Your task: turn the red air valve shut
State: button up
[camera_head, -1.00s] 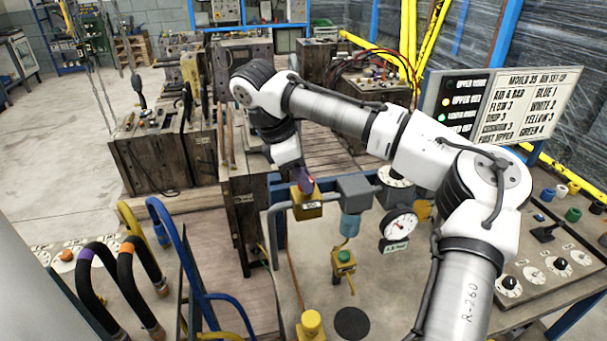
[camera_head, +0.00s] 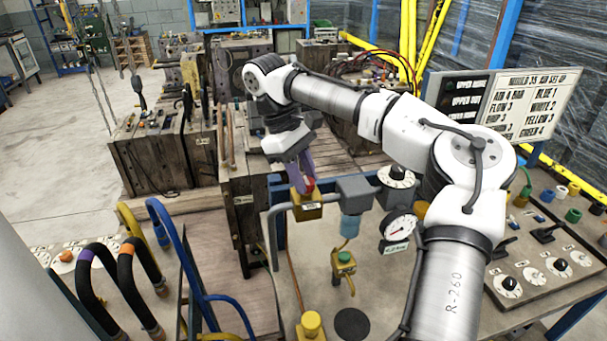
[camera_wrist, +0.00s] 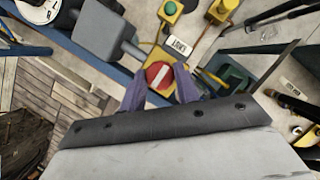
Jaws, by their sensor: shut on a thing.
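The red air valve is a round red knob with a pale bar across its face. It sits on a yellow block (camera_head: 307,210) on the bench in the head view. In the wrist view the red knob (camera_wrist: 158,75) faces me, with its bar slanting. My gripper (camera_head: 302,188) comes down on it from above. Its two purple fingers (camera_wrist: 159,82) lie on either side of the knob and are shut on it. In the head view the fingers partly hide the knob. A label beside the block shows in the wrist view (camera_wrist: 182,44).
A grey box with a blue cup (camera_head: 350,226) stands just right of the valve, with a pressure gauge (camera_head: 400,228) beyond it. A green button box (camera_head: 344,262) is in front. Blue and black hoses (camera_head: 128,275) stand at left. A sign board (camera_head: 525,100) is behind my arm.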

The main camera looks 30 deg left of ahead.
dwell(0.4)
jog(key=o, duration=1)
jog(key=v, duration=0.7)
jog(key=shift+r, duration=0.3)
jog(key=shift+f, duration=0.1)
